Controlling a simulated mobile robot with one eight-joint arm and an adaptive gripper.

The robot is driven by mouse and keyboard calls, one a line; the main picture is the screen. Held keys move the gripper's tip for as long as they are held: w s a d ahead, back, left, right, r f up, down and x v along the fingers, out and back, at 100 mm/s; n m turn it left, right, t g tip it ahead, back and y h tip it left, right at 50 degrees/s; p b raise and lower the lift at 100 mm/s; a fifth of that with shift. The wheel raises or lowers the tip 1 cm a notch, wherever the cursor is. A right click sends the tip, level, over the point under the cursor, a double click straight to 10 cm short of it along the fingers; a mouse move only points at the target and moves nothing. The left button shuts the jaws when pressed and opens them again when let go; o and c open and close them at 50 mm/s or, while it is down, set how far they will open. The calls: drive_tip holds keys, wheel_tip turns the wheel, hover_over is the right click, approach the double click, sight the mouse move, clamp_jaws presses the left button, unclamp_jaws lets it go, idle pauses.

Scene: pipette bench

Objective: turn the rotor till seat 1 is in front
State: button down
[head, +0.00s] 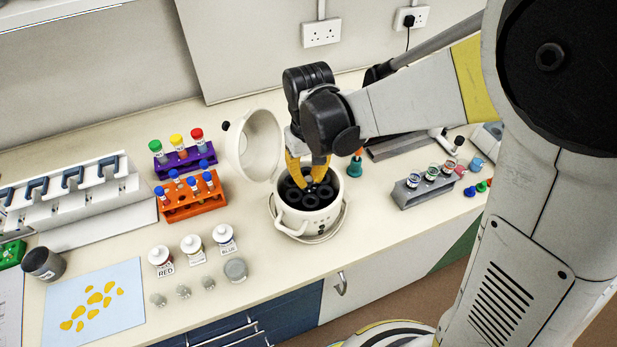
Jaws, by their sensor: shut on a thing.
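The white centrifuge (308,222) stands on the bench with its round lid (259,146) tipped open to the back left. Inside its bowl is the black rotor (311,202), with several dark round seats around it. My gripper (307,181) reaches down into the bowl from above. Its yellow fingers are closed on the middle of the rotor and hide part of it. The seat numbers are too small to read, so I cannot tell which seat is in front.
An orange tube rack (188,207) and a purple rack (181,159) stand left of the centrifuge. A grey rack (425,188) with several vials is to the right. The bench front right of the centrifuge is clear.

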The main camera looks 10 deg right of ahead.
drive_tip(key=m, duration=0.4)
drive_tip(key=shift+m, duration=0.3)
drive_tip(key=shift+m+b, duration=0.3)
drive_tip(key=shift+m, duration=1.6)
drive_tip(key=c, duration=1.3)
unclamp_jaws()
drive_tip(key=shift+c, duration=0.2)
drive_tip(key=shift+r, duration=0.1)
wheel_tip(320, 180, up, 12)
